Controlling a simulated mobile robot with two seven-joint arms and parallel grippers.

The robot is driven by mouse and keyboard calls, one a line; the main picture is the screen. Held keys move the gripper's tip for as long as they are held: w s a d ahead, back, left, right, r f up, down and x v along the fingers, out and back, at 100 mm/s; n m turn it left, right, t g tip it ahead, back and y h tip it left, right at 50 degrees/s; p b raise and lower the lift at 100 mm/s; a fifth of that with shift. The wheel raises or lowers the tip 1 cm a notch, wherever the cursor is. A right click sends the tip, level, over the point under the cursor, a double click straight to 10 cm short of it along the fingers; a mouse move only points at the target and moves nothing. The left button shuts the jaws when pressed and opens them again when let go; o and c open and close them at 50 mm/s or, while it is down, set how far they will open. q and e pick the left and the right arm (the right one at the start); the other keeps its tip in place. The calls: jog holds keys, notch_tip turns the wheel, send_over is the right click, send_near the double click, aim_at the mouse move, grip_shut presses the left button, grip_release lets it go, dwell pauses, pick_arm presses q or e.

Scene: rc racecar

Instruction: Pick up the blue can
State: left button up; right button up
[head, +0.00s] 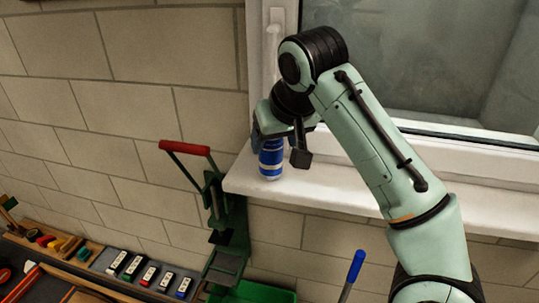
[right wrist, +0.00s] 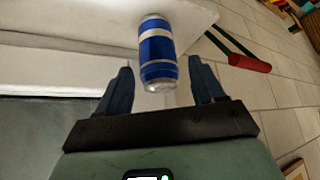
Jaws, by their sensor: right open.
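The blue can (head: 270,160) has silver bands and stands upright on the white windowsill (head: 330,192), near its left end. My right gripper (head: 283,140) is at the can, and its parts hide the can's top in the head view. In the right wrist view the can (right wrist: 157,52) lies ahead of the gap between the two fingers of my right gripper (right wrist: 164,82). The fingers are open and apart, with room on both sides of the can. My left gripper is not in view.
A green metal tool with a red handle (head: 186,147) stands just left of the sill's end. The window frame (head: 272,50) rises behind the can. Below are a green bin (head: 262,293), a blue-tipped handle (head: 356,266) and a bench with small items. The sill right of the can is clear.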

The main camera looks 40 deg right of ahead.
aim_at(271, 151)
jog(key=shift+w+d+f, duration=0.1)
jog(key=shift+w+f, duration=0.05)
jog(key=shift+f, duration=0.6)
jog(key=shift+d+f, duration=0.15)
jog(key=w+f, duration=0.1)
jog(key=w+d+f+b, duration=0.1)
jog(key=w+f, duration=0.1)
jog(key=shift+w, duration=0.1)
jog(key=shift+w+d+f, duration=0.1)
jog(key=shift+w+f, duration=0.1)
jog(key=shift+f, duration=0.05)
jog(key=shift+s, duration=0.1)
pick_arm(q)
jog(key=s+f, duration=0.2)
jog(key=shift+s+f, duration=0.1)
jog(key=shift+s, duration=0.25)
pick_arm(e)
jog(key=shift+s, duration=0.1)
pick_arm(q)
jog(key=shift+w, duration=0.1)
pick_arm(e)
jog(key=c, duration=0.7)
